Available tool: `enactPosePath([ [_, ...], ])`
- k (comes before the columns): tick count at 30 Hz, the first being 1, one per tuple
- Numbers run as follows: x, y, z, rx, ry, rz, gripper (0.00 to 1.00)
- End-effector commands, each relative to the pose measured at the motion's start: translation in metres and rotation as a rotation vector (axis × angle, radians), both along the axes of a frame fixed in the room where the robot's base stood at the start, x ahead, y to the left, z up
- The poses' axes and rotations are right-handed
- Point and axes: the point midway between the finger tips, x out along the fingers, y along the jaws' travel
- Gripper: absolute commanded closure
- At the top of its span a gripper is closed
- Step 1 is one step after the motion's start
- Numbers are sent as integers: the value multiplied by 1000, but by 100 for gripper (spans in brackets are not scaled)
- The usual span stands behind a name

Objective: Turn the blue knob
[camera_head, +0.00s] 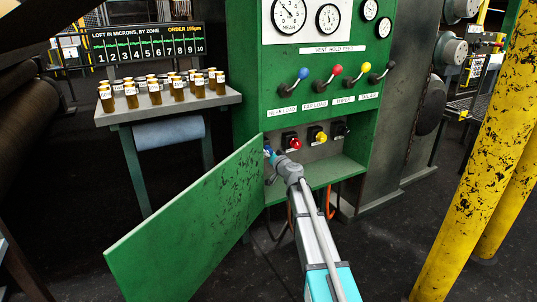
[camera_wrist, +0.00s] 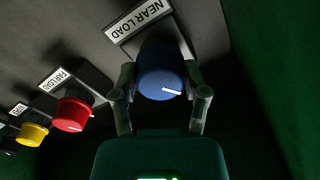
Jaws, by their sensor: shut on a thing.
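The blue knob (camera_wrist: 160,70) is in the upper middle of the wrist view, below a plate reading NEAR LOAD. Its white pointer line lies near level, tilted slightly, at the right of its face. My gripper (camera_wrist: 162,92) has one finger on each side of the knob and is shut on it. In the head view my gripper (camera_head: 271,158) is at the left end of the lower knob row, behind the open door's edge. The knob is mostly hidden there by my arm and gripper.
A red knob (camera_wrist: 72,114) and a yellow knob (camera_wrist: 33,134) sit beside it. The open green door (camera_head: 190,225) stands close left of my arm. Levers (camera_head: 320,85) are above. A table (camera_head: 165,111) with several jars stands left; a yellow post (camera_head: 490,150) stands right.

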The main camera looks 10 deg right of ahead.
Motion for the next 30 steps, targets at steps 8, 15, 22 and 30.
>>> enactPosePath([
  [8, 1, -1, 0, 58, 19, -2, 89],
  [15, 1, -1, 0, 56, 18, -3, 32],
  [22, 1, 0, 0, 56, 18, -1, 7],
  [30, 0, 0, 0, 55, 18, -1, 7],
])
